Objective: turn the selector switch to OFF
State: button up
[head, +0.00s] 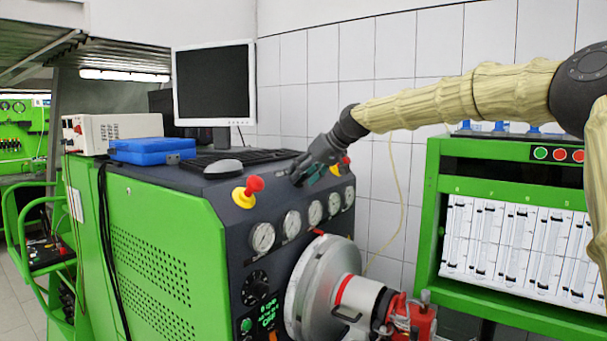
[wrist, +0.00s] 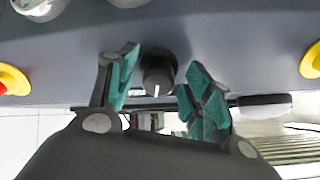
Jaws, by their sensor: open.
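The selector switch (wrist: 157,75) is a round black knob with a white mark on the dark sloping panel, in the wrist view. The mark points down in that picture. Small lettering beside it is partly covered and unreadable. My gripper (wrist: 162,68) is open, with one teal-padded finger on each side of the knob. A gap shows on both sides, wider on the right; depth contact cannot be told. In the head view my gripper (head: 306,174) reaches down to the panel top between two red-and-yellow buttons, and hides the switch there.
The red button on the left (head: 248,187) and the one on the right (head: 344,164) flank my gripper. Round gauges (head: 292,224) line the panel below. A monitor (head: 214,85), keyboard, mouse and blue case (head: 152,149) are on the bench top.

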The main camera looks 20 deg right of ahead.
jog(key=shift+s+r, duration=0.1)
jog(key=shift+s, duration=0.1)
jog(key=shift+w+a+f, duration=0.1)
jog(key=shift+w+f, duration=0.1)
jog(key=shift+w, duration=0.05)
jog(key=shift+w+f, duration=0.3)
jog(key=shift+w, duration=0.1)
jog(key=c, duration=0.4)
jog(key=shift+w, duration=0.1)
jog(key=c, duration=0.3)
jog(key=shift+r, duration=0.1)
jog(key=c, duration=0.4)
jog(key=shift+o, duration=0.2)
jog(key=shift+r+n+b, duration=0.2)
jog(key=shift+n+b, duration=0.2)
jog(key=shift+n, duration=0.9)
